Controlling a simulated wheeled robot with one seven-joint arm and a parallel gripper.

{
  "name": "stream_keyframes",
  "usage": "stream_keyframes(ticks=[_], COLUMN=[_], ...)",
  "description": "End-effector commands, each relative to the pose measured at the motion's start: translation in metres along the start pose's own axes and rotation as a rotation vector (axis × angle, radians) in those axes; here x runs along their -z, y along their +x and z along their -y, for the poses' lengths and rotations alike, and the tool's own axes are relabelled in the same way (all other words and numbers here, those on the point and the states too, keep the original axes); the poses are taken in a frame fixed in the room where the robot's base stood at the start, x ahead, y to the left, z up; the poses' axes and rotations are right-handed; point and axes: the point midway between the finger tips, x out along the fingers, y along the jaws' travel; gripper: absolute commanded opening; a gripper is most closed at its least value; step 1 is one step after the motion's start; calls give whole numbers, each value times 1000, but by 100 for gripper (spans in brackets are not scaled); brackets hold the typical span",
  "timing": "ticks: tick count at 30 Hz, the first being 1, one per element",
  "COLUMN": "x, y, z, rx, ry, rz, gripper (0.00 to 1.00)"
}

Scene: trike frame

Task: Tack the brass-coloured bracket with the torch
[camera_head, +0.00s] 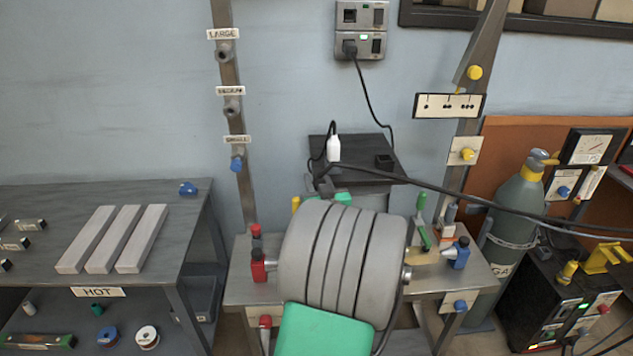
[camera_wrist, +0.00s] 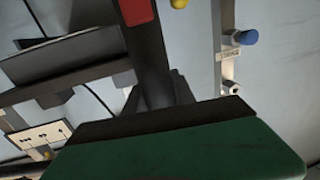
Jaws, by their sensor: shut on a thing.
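The torch (camera_head: 333,149) seems to be the slim white piece with a black end and thin black line, standing up beyond my arm in the head view. A black cable runs from beside it to the right edge. My gripper (camera_head: 326,185) is mostly hidden behind my grey ribbed arm and is shut on the torch, above the back of the work table. In the wrist view, a dark part with a red patch rises above a broad green surface; the fingertips are not clear. A brass-toned piece (camera_head: 428,257), perhaps the bracket, lies on the table right of my arm; its contact with the frame is hidden.
The work table (camera_head: 474,281) carries red clamps (camera_head: 259,265) at left and a blue one (camera_head: 460,254) at right. A dark shelf (camera_head: 370,150) is behind. A gas cylinder (camera_head: 517,212) stands right. A side table (camera_head: 180,262) holds three grey bars.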

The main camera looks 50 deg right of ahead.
Motion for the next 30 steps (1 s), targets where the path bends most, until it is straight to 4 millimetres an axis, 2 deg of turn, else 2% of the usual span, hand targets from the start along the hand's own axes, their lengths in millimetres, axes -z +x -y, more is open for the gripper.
stream_keyframes(ticks=[14, 30], x=[-3, 48], y=[-1, -1], z=[0, 0], rx=[0, -1], ry=[1, -2], rz=[7, -1], gripper=[0, 0])
